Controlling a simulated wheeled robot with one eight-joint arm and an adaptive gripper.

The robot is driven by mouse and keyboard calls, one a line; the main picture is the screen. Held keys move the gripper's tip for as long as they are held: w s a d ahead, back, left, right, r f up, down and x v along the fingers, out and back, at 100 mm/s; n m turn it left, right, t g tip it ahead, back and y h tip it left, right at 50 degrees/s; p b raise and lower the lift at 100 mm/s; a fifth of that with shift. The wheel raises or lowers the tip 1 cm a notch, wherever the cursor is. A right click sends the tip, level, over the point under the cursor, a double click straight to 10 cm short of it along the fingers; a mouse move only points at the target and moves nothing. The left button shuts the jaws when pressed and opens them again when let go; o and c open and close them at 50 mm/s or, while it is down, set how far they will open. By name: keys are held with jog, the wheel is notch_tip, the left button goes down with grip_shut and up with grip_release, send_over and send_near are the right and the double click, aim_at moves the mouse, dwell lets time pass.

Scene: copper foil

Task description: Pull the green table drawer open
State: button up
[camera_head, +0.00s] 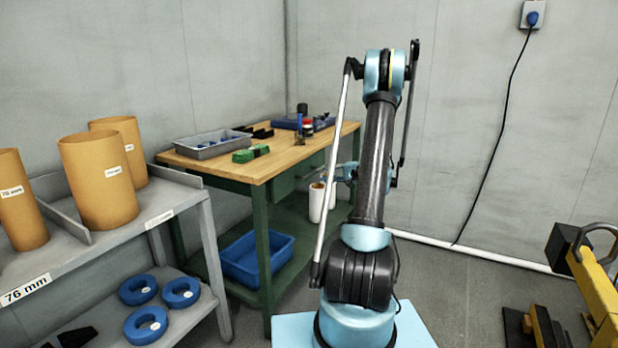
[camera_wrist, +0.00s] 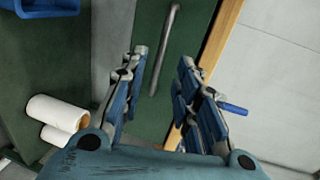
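The workbench has a wooden top (camera_head: 290,157) and a green frame. The green drawer (camera_head: 284,186) sits under its top in the head view, partly hidden by the frame and my arm. In the wrist view the drawer's green front (camera_wrist: 186,70) fills the middle, with a long grey bar handle (camera_wrist: 164,50) running steeply across it. My gripper (camera_wrist: 162,58) is open and empty, one finger on each side of the handle in the picture. I see no contact, and the depth gap is hard to tell. The drawer looks closed.
White rolls (camera_head: 318,201) and a blue bin (camera_head: 256,258) are on the bench's lower shelf. A grey tray (camera_head: 212,144) and a green item (camera_head: 250,154) lie on top. A grey shelf (camera_head: 175,196) with orange tubes stands left. Floor at right is partly clear.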

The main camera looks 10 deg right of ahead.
aim_at(310, 174)
jog(key=x, duration=0.8)
jog(key=shift+w+a, duration=0.15)
jog(key=shift+a, duration=0.1)
